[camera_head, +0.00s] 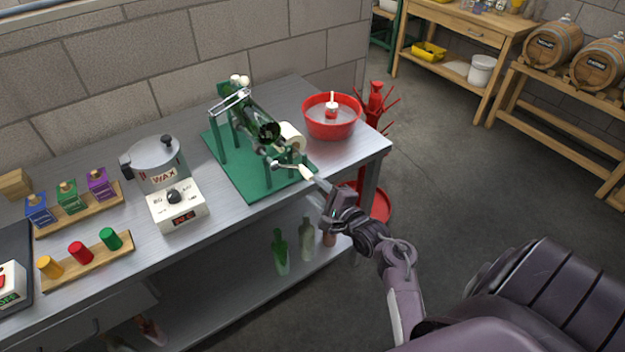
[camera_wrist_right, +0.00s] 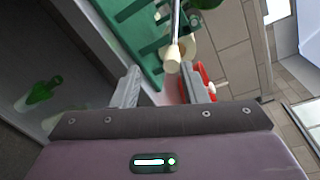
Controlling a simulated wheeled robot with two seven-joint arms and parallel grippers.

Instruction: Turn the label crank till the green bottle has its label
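The green labelling machine stands on a green base plate (camera_head: 262,188) on the metal bench. A dark green bottle (camera_head: 247,112) lies in it, tilted; no label shows on its visible side. A cream label roll (camera_head: 292,136) sits beside it. The metal crank (camera_head: 287,163) with its pale handle (camera_head: 306,172) sticks out at the front right; the handle also shows in the right wrist view (camera_wrist_right: 173,60). My right gripper (camera_head: 318,184) is at the handle's end. Its fingers (camera_wrist_right: 161,84) are apart, with the handle's tip near the gap between them. My left gripper is out of view.
A red basin (camera_head: 332,130) stands at the bench's right end, beyond the machine. A wax pot (camera_head: 160,165) stands left of the base plate. A red bottle tree (camera_head: 375,105) stands on the floor behind the corner. Bottles stand on the lower shelf (camera_head: 240,300).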

